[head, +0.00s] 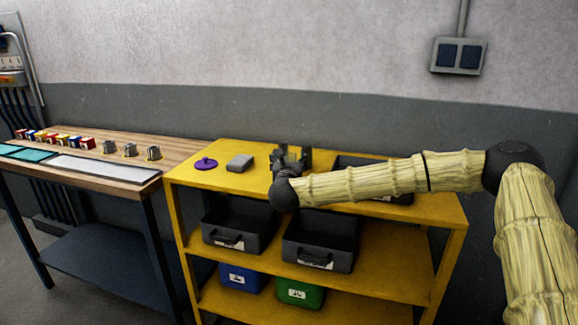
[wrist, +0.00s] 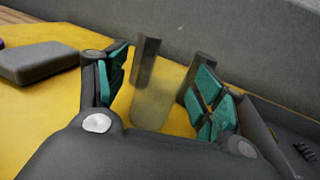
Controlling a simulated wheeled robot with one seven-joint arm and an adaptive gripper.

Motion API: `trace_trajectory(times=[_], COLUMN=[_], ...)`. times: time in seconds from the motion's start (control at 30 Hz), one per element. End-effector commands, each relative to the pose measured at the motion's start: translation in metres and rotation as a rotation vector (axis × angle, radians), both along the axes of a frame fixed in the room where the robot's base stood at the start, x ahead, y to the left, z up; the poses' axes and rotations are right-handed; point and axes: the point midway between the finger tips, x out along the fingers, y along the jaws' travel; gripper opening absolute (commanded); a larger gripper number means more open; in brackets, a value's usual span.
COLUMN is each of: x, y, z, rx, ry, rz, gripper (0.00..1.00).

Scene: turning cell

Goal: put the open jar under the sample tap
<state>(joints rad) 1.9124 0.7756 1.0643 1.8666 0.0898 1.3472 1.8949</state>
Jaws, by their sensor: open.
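A clear, see-through jar (wrist: 155,98) stands upright on the yellow shelf top, with no lid visible on it. My gripper (wrist: 160,88) is open, with its teal-padded fingers on either side of the jar. I see a gap at the right finger; whether the left finger touches the glass I cannot tell. In the head view my gripper (head: 287,158) is over the shelf top and hides the jar. A purple lid-like disc with a knob (head: 206,163) lies to the left. I see no sample tap in either view.
Two grey uprights (wrist: 146,60) stand just behind the jar. A grey block (head: 240,162) lies left of my gripper, and a dark bin (head: 402,197) is on the right of the yellow shelf (head: 190,176). A wooden bench (head: 185,148) with small metal parts stands further left.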

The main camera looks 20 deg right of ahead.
Motion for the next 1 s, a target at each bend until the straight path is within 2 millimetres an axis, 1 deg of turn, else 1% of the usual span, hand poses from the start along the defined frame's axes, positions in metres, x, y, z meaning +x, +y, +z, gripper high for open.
trace_trajectory(times=[0.03, 0.13, 0.37, 0.4, 0.43, 0.63, 0.67, 0.73, 0.77, 1.0], x=[0.005, 0.0102, 0.0117, 0.0117, 0.0116, 0.0115, 0.0115, 0.0115, 0.0115, 0.0114], y=[-0.002, -0.0036, -0.0042, -0.0042, -0.0042, -0.0044, -0.0043, -0.0044, -0.0044, -0.0044], z=[0.0003, -0.0001, -0.0002, -0.0002, -0.0002, 0.0, 0.0, 0.0001, 0.0001, 0.0021], rx=[0.0, 0.0, 0.0, 0.0, 0.0, 0.0, 0.0, 0.0, 0.0, 0.0], ry=[0.0, 0.0, 0.0, 0.0, 0.0, 0.0, 0.0, 0.0, 0.0, -0.001], rz=[-0.001, -0.001, 0.0, 0.0, 0.0, 0.0, 0.0, 0.0, 0.0, 0.0], gripper=[0.68, 0.68, 0.68, 0.66, 0.61, 0.24, 0.22, 0.22, 0.18, 0.18])
